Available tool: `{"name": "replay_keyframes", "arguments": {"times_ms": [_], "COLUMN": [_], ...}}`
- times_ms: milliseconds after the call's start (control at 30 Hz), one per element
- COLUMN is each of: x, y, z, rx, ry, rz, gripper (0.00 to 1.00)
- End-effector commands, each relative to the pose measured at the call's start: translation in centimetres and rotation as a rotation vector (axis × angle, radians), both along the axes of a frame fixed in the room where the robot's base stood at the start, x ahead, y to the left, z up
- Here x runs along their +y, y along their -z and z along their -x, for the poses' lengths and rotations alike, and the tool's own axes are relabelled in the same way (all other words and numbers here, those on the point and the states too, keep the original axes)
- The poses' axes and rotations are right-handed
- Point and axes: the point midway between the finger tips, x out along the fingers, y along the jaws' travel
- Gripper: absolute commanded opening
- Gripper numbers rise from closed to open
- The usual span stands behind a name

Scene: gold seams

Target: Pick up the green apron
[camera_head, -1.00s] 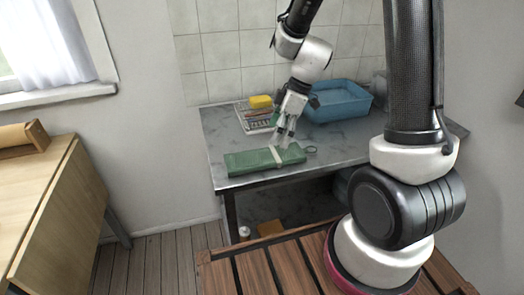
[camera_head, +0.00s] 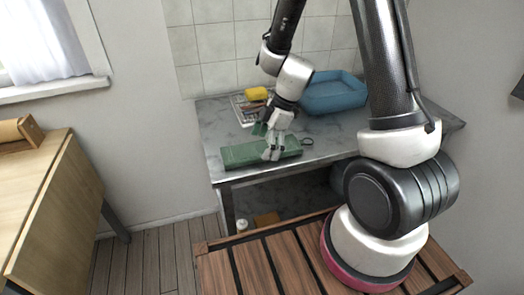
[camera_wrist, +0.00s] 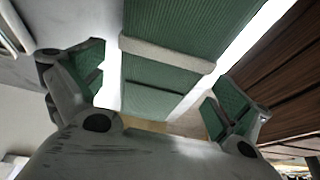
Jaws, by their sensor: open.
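The green apron (camera_head: 243,153) lies folded into a flat, long bundle near the front edge of the grey stone-topped table. A pale band wraps across it, clear in the wrist view (camera_wrist: 165,52). My gripper (camera_head: 271,153) is over the right part of the apron, pointing down. In the wrist view the open fingers (camera_wrist: 160,95) stand on either side of the bundle, with gaps between their green pads and its edges. In the head view my gripper hides the band and part of the apron.
A blue basin (camera_head: 333,92) stands at the back right of the table (camera_head: 212,122). A yellow sponge (camera_head: 256,93) and a rack (camera_head: 243,110) are at the back left. A dark ring (camera_head: 307,141) lies by the apron's right end. A wooden table (camera_head: 60,190) stands left.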

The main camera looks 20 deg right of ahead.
Motion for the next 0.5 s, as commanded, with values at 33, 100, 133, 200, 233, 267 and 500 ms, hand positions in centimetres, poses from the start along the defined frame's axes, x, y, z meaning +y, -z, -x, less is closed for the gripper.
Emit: {"name": "replay_keyframes", "arguments": {"times_ms": [33,100,133,200,233,267,500], "x": [0.07,0.11,0.1,0.09,0.09,0.09,0.1], "y": [0.21,0.26,0.25,0.23,0.23,0.23,0.21], "z": [-0.02,-0.03,-0.03,-0.03,-0.03,-0.03,-0.02], "rx": [0.0,-0.001,-0.001,-0.001,-0.001,-0.001,-0.001], "ry": [0.0,0.0,0.0,0.0,0.0,0.0,0.0], "rz": [0.0,0.0,0.0,0.0,0.0,0.0,0.0], "gripper": [1.0,1.0,1.0,1.0,1.0,0.94,0.51]}}
